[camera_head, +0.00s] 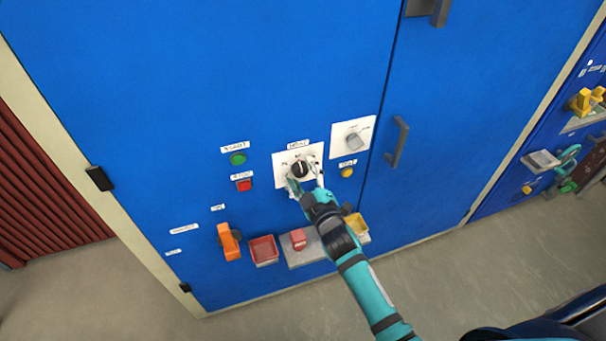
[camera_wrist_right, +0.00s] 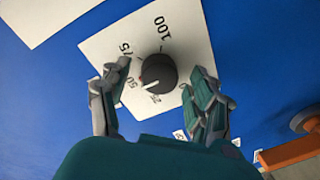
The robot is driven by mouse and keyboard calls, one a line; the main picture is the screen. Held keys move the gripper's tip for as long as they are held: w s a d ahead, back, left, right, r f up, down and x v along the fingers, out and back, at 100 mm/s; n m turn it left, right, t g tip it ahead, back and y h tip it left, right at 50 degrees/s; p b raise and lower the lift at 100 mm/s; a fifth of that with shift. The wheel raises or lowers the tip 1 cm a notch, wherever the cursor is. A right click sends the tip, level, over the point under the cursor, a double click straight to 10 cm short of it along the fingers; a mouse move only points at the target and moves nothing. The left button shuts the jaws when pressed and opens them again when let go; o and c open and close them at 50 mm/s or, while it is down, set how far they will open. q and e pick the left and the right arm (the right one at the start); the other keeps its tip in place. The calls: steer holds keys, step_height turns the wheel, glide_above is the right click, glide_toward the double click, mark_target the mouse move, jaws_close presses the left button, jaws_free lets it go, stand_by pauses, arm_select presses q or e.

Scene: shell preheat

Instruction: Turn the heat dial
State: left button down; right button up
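The heat dial (camera_head: 300,169) is a black round knob on a white plate on the blue cabinet front. The right wrist view shows the black knob (camera_wrist_right: 158,72) with a white pointer mark and a printed scale from 0 to 100. The mark is on the side of the 25 and 50. My right gripper (camera_head: 306,182) is at the plate, open. In the wrist view its two fingers (camera_wrist_right: 162,76) stand on either side of the knob, with gaps showing between them and it. My left gripper is not in view.
A second white plate with a grey knob (camera_head: 354,140) is up and right. Green (camera_head: 238,159) and red (camera_head: 244,185) buttons sit left, a yellow button (camera_head: 347,173) right. An orange handle (camera_head: 229,241) and a red bin (camera_head: 264,250) are below. A door handle (camera_head: 397,142) sticks out at right.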

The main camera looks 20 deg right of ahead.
steer(key=s, duration=1.2)
steer(key=shift+d+r, duration=0.35)
steer(key=shift+d, duration=0.05)
steer(key=s+f+m+g, duration=0.1)
steer(key=s+f+g, duration=0.25)
steer(key=f, duration=0.65)
steer(key=s+f+m+g, duration=0.2)
steer(key=s+f, duration=0.2)
steer(key=f, duration=0.6)
steer(key=s+f+m+g, duration=0.1)
steer(key=s+f+g, duration=0.15)
steer(key=f, duration=0.75)
steer(key=s+d+f+m+g, duration=0.1)
steer(key=s+f+g, duration=0.1)
steer(key=s+f, duration=0.4)
steer(key=s+d+f+m+g, duration=0.1)
steer(key=s+f, duration=0.5)
steer(key=s, duration=0.7)
steer(key=s+d+f+m+g+h, duration=0.1)
steer(key=s+d+f+m+g, duration=0.1)
steer(key=s+f+g, duration=0.3)
steer(key=s+d+f, duration=0.1)
steer(key=s, duration=0.3)
steer(key=shift+s+d+f, duration=0.25)
steer(key=shift+s, duration=0.15)
